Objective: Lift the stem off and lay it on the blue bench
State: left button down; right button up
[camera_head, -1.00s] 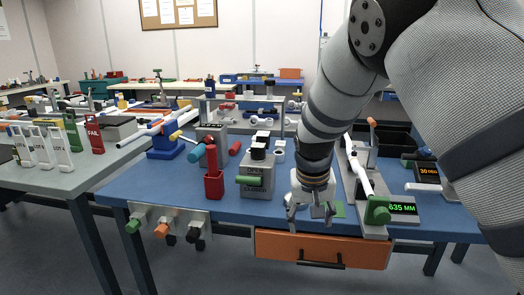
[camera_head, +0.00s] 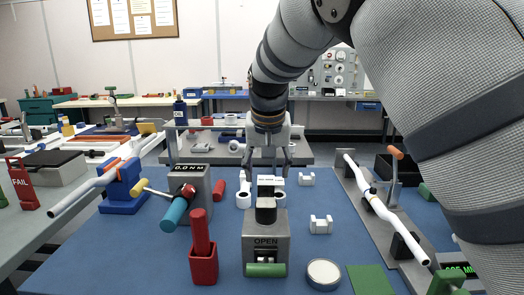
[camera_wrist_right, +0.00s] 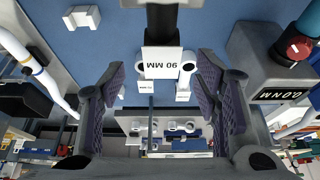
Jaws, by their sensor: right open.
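The stem (camera_head: 266,205) is a small black piece with a white label on top. It stands at the top of a grey clamp block (camera_head: 265,232) marked OPEN, which has a green handle, on the blue bench (camera_head: 110,255). In the right wrist view the black stem (camera_wrist_right: 166,28) has a white label reading 90 MM. My right gripper (camera_head: 268,163) is open and empty, just behind and above the stem in the head view. In the right wrist view its padded fingers (camera_wrist_right: 165,95) spread to either side, with the label between and beyond them. My left gripper is not in view.
A torque tester (camera_head: 188,190) with a blue-handled tool and a red holder (camera_head: 203,262) stand left of the clamp. White blocks (camera_head: 320,224), a white ring (camera_head: 323,273) and a green mat (camera_head: 369,280) lie to the right. A rail fixture (camera_head: 384,215) holds a white bar.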

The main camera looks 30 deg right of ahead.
aim_at(266, 181)
jog(key=x, duration=0.7)
jog(key=shift+c, duration=0.6)
grip_shut()
jog(key=shift+r, duration=2.75)
